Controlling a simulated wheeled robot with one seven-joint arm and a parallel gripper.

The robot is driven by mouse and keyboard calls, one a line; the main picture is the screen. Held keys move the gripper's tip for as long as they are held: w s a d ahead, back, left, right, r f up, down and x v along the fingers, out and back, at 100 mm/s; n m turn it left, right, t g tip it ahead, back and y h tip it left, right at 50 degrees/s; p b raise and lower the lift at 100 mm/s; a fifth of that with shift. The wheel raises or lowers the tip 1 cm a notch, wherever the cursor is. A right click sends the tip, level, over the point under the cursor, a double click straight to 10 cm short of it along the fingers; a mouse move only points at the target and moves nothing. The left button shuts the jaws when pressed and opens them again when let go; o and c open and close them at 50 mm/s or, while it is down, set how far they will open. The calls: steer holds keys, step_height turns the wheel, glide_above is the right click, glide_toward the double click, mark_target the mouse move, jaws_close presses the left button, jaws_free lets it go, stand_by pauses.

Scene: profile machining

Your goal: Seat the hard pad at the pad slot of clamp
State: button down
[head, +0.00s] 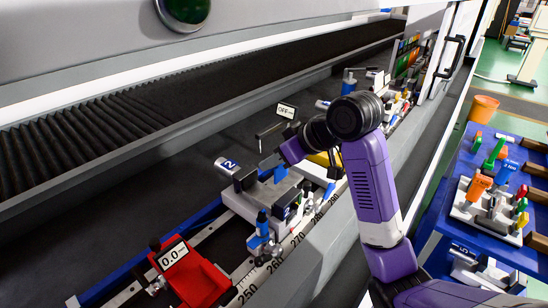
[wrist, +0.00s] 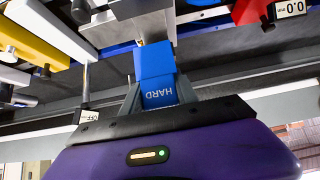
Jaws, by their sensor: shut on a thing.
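My gripper (wrist: 157,98) is shut on the blue hard pad (wrist: 155,65), whose face reads "HARD" upside down in the wrist view. The pad reaches out past the fingertips toward the grey clamp (wrist: 145,28) at the top of that view. I cannot tell whether pad and clamp touch. A small blue piece, apparently the pad (head: 280,174), shows below the gripper. The pad slot is hidden.
A red fixture (head: 190,280) with a "0.0" display stands on the scaled rail at lower left. An "OFF" display (head: 286,110) on a thin probe stands behind the gripper. More clamps and a yellow part crowd the rail to the right. A blue tool cart (head: 460,240) is at far right.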

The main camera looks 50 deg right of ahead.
mark_target(280, 173)
steer(key=shift+f+b, duration=1.25)
steer(key=shift+f, duration=1.25)
steer(key=shift+p, duration=0.8)
steer(key=shift+f+b, duration=1.1)
steer(key=shift+f, duration=0.9)
steer(key=c, duration=0.9)
jaws_free()
steer(key=shift+o, duration=0.2)
steer(key=shift+s+r, duration=0.15)
steer(key=v, duration=0.7)
steer(key=shift+s+r, duration=0.2)
steer(key=shift+s, duration=0.05)
